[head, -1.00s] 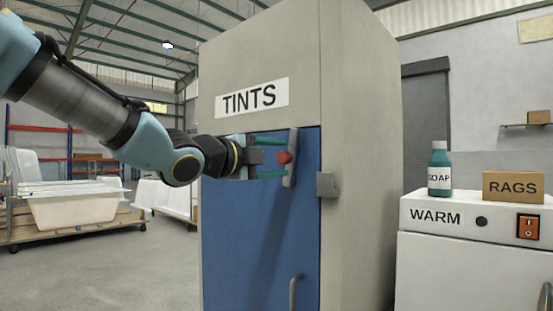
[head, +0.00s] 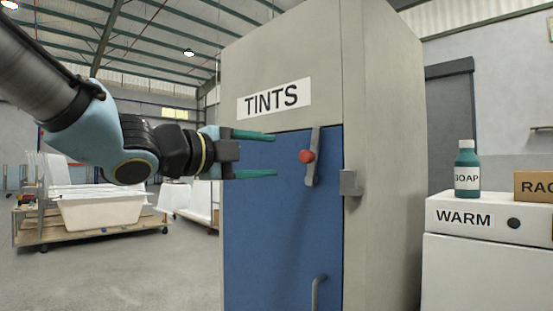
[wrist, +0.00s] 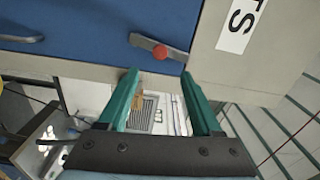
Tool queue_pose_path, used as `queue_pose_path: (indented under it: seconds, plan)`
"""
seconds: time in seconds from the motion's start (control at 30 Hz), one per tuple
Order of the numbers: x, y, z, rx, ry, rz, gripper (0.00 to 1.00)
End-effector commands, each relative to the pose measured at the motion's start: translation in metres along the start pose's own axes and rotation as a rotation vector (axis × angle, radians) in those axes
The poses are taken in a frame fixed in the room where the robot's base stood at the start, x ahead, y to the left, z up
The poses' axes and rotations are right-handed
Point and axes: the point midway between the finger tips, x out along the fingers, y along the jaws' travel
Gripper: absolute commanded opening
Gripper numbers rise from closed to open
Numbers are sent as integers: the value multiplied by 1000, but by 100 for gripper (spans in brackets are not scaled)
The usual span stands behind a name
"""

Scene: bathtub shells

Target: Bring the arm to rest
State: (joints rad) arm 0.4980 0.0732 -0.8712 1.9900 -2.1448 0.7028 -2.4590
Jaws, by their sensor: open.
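My gripper (head: 272,155) is open and empty in the head view, its two green fingers pointing right in front of the blue cabinet door. The wrist view shows the same open fingers (wrist: 160,85) with nothing between them. The grey latch handle (head: 314,155) with its red knob (head: 306,157) is just right of the fingertips, apart from them in the picture. In the wrist view the red knob (wrist: 160,52) lies beyond the fingertips. The blue door (head: 270,220) looks closed in its grey cabinet (head: 385,150), labelled TINTS.
A lower door handle (head: 318,292) sticks out below. A metal catch (head: 350,183) sits on the cabinet's edge. At right stand a white WARM unit (head: 480,270), a soap bottle (head: 467,170) and a rags box (head: 535,187). White tubs (head: 100,211) rest on a cart at left. Floor between is clear.

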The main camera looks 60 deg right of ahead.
Motion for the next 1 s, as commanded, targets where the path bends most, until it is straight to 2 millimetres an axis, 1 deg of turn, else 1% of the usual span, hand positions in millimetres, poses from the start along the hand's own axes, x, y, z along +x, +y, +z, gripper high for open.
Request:
queue_pose_path:
  seconds: [0.13, 0.67, 0.77, 0.87, 0.97, 1.0]
  plan:
    - [-6, 1, 1, -1, -2, 1, 66]
    - [-6, 0, 0, -1, -1, 1, 66]
    - [-8, 3, 4, 18, -5, 10, 66]
    - [-19, 20, 20, 129, -23, 63, 66]
    - [-45, 54, 51, 353, -44, 180, 66]
    - [-60, 72, 65, 466, -45, 243, 66]
